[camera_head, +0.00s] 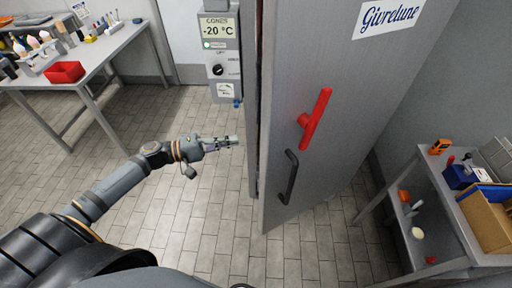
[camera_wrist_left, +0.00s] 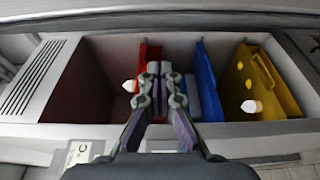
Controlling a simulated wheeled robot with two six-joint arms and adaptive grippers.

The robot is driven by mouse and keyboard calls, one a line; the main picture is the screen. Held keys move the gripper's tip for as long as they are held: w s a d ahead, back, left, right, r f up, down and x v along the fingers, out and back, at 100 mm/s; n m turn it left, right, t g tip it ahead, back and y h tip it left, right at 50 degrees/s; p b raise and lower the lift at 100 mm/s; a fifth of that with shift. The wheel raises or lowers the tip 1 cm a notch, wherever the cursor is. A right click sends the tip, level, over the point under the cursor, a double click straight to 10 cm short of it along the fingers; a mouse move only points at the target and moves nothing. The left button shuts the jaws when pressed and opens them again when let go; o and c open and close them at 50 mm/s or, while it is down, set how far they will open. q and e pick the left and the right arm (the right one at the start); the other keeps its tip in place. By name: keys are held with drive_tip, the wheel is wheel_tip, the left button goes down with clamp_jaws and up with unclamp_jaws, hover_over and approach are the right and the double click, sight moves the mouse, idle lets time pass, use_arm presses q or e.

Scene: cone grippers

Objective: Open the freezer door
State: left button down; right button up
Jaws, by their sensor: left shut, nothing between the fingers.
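The grey freezer door (camera_head: 345,95) stands ajar on the right in the head view, its near edge swung out toward me. It carries a red lever (camera_head: 316,118) and a dark bar handle (camera_head: 289,178). My left gripper (camera_head: 235,141) is shut and empty, left of the door's edge and apart from both handles. In the left wrist view its fingertips (camera_wrist_left: 160,72) show in front of an open compartment with red (camera_wrist_left: 150,62), blue (camera_wrist_left: 207,85) and yellow (camera_wrist_left: 268,82) pieces and white items. The head view hides that inside behind the door. My right gripper is out of view.
A control box (camera_head: 221,55) reading -20 °C hangs left of the door. A work table (camera_head: 100,50) with a red bin (camera_head: 64,72) stands at the left. A metal shelf (camera_head: 440,215) with boxes stands at the right. The tiled floor between is clear.

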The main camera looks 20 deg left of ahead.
use_arm(q)
drive_tip(key=w+d+p, duration=0.1)
drive_tip(key=d+p, duration=0.2)
drive_tip(key=d, duration=0.5)
drive_tip(key=shift+d+p, duration=0.25)
drive_tip(key=shift+p, duration=0.05)
drive_tip(key=shift+w, duration=0.1)
